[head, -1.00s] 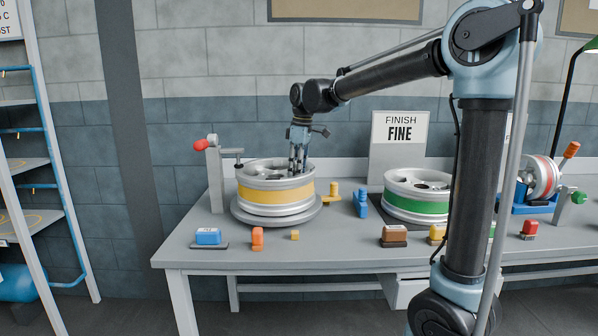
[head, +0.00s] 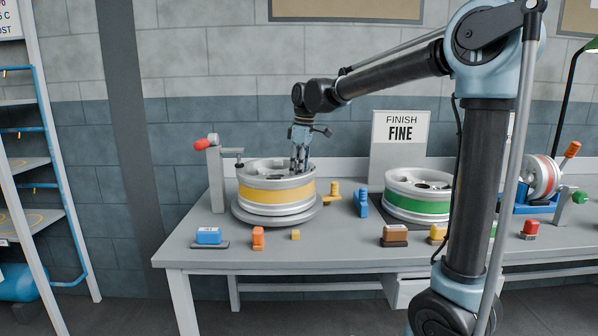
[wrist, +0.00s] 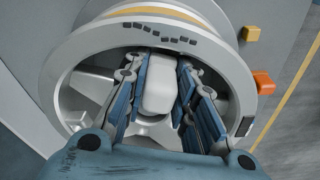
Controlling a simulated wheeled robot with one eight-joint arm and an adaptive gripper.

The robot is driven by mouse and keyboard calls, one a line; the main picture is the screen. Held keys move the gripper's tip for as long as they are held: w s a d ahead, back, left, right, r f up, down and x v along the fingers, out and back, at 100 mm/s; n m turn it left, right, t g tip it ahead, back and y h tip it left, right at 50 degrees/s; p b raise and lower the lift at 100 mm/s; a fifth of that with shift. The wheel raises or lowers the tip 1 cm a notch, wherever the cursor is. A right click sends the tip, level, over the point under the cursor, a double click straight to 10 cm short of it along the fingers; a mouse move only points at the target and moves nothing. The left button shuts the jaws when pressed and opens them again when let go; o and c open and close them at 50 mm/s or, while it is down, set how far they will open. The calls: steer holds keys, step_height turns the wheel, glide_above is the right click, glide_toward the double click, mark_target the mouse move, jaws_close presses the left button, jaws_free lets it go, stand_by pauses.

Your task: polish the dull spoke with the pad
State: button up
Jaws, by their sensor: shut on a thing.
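A silver wheel with a yellow band (head: 277,193) lies flat on a round turntable (head: 250,219) at the left of the bench. My gripper (head: 300,162) points down into the right part of the wheel's face. In the wrist view, my gripper (wrist: 158,100) is shut on a pale, rounded pad (wrist: 160,84) between its blue-lined fingers. The pad is inside the wheel's rim, over the spoke area. A silver spoke (wrist: 92,85) shows left of the fingers. The spoke under the pad is hidden, and I cannot tell whether the pad touches it.
A crank post with a red knob (head: 209,160) stands just left of the wheel. A green-banded wheel (head: 417,207) sits to the right, before a FINISH FINE sign (head: 399,133). Blue (head: 208,236), orange (head: 258,238) and brown (head: 395,235) blocks line the front edge.

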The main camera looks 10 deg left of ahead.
steer(key=shift+d, duration=0.4)
steer(key=shift+a, duration=0.15)
steer(key=shift+a, duration=0.4)
steer(key=shift+d+f, duration=0.1)
steer(key=shift+d, duration=0.45)
steer(key=shift+a, duration=0.1)
steer(key=shift+a, duration=0.45)
steer(key=shift+d, duration=0.55)
steer(key=shift+a, duration=0.25)
